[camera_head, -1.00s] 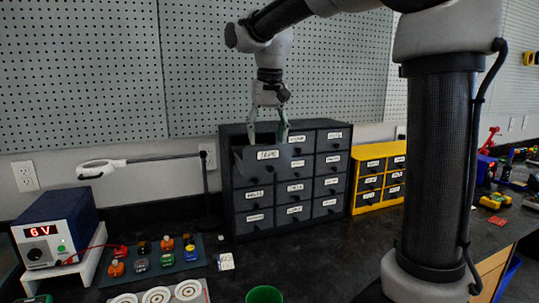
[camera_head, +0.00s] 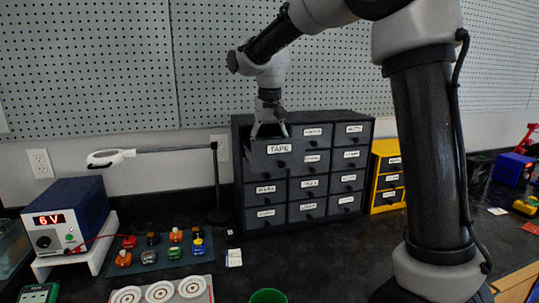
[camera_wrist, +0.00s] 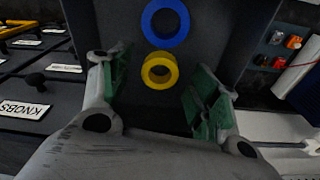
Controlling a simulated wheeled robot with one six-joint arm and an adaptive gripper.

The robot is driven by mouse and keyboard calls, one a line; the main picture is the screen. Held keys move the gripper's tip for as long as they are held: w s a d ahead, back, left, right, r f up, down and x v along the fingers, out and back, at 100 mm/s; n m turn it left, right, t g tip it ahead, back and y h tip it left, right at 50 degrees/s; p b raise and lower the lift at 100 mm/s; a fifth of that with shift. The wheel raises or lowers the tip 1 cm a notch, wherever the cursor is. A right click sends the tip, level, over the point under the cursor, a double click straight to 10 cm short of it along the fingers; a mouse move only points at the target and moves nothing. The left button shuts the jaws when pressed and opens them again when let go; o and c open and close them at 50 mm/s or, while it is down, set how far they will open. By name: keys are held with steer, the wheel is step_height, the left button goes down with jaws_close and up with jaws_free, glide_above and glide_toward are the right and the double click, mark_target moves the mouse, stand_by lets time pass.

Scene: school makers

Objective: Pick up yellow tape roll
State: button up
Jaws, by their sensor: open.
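The yellow tape roll (camera_wrist: 148,72) lies flat in the open drawer, as the wrist view shows. It sits between the two open fingers of my gripper (camera_wrist: 158,92), a little beyond their tips or level with them; I cannot tell the depth. A blue tape roll (camera_wrist: 166,40) lies right beside it, above it in the wrist picture. In the head view my gripper (camera_head: 270,130) points down into the pulled-out drawer labelled TAPE (camera_head: 284,160), at the upper left of the dark cabinet. The rolls are hidden there by the drawer front.
The drawer walls stand close around my fingers. The dark cabinet (camera_head: 310,171) has several shut drawers. A yellow drawer unit (camera_head: 386,180) stands to its right, a lamp (camera_head: 150,150) and a power supply (camera_head: 58,225) to its left. A green cup (camera_head: 268,296) is in front.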

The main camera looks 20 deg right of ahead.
steer(key=shift+f, duration=0.35)
steer(key=c, duration=1)
steer(key=shift+o, duration=0.2)
steer(key=shift+r, duration=0.15)
